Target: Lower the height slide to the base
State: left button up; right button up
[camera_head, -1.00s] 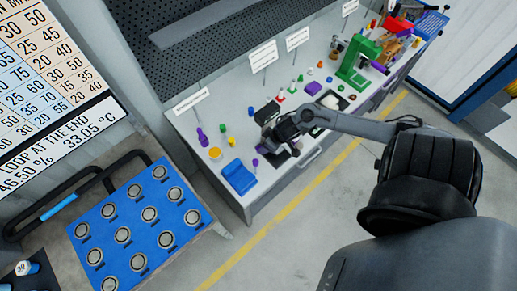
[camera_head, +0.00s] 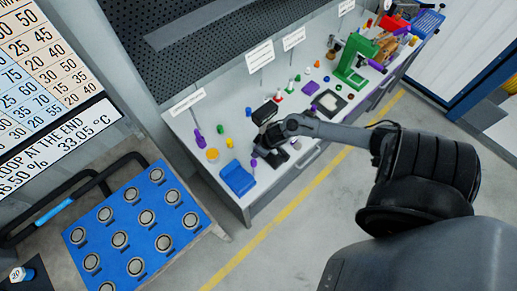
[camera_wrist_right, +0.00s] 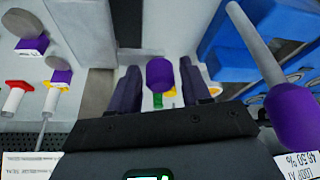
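My right arm reaches in from the right in the head view, with its gripper (camera_head: 262,152) low over the front part of the workbench. In the right wrist view the gripper (camera_wrist_right: 162,88) has its two dark fingers apart. A purple knob (camera_wrist_right: 160,73) shows between them, with gaps on both sides. A grey rod with a purple end (camera_wrist_right: 298,115) is to the right of the fingers. A dark block-like part (camera_head: 265,113) stands just behind the gripper in the head view. I cannot tell for sure which part is the height slide or its base. My left gripper is out of view.
The workbench (camera_head: 215,125) carries a blue block (camera_head: 238,178), a yellow-topped pot (camera_head: 212,154), several small coloured knobs and a green press (camera_head: 354,62). A blue tray (camera_head: 135,210) with several round metal parts stands at left. The floor in front is clear.

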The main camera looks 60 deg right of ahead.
grip_shut()
notch_tip(320, 180, down, 5)
jog(key=b, duration=0.2)
jog(key=shift+r+b, duration=0.1)
jog(key=shift+b, duration=0.2)
jog(key=shift+s, duration=0.1)
jog(key=shift+o, duration=1.2)
grip_release()
